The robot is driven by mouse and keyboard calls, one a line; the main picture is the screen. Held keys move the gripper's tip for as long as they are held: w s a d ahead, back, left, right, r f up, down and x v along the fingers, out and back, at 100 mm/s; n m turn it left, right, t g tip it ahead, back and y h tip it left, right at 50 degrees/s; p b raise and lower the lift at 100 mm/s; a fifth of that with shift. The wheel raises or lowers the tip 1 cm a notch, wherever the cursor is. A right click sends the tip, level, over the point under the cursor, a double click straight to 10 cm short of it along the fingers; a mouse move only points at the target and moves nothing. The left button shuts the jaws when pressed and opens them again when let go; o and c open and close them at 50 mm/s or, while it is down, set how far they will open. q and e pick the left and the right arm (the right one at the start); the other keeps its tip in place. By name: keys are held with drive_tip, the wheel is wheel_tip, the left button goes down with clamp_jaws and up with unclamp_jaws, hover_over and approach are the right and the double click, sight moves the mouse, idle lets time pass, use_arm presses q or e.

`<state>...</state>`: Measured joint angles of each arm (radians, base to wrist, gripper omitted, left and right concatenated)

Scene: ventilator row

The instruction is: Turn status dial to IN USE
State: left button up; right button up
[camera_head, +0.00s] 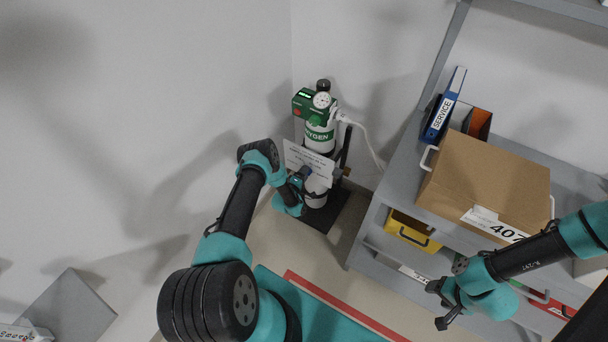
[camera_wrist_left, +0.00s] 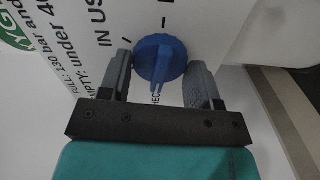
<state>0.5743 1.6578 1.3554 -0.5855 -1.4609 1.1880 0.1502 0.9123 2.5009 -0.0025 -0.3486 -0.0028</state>
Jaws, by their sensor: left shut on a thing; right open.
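In the left wrist view the blue status dial (camera_wrist_left: 160,58) sits on a white printed panel (camera_wrist_left: 105,15) between the fingers of my left gripper (camera_wrist_left: 161,78), which is shut on it. The dial's raised ridge points down in the picture, towards partly covered lettering. The words "IN USE" are printed up and left of the dial. In the head view my left gripper (camera_head: 301,176) is at the white card (camera_head: 308,160) on the oxygen cylinder (camera_head: 319,137); the dial is hidden there. My right gripper (camera_head: 438,305) is open and empty, in front of the shelf.
A grey shelf unit (camera_head: 396,165) stands to the right. It holds a cardboard box (camera_head: 485,180), a blue SERVICE binder (camera_head: 443,105) and a yellow bin (camera_head: 408,230). A white hose (camera_head: 368,143) runs from the cylinder's regulator (camera_head: 321,101). White wall lies behind and left.

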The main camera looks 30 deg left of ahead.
use_arm(q)
drive_tip(key=m, duration=2.2)
drive_tip(key=shift+m, duration=0.4)
drive_tip(key=o, duration=0.9)
drive_tip(key=shift+s, duration=0.1)
drive_tip(key=s, duration=1.7)
drive_tip(key=shift+s, duration=0.15)
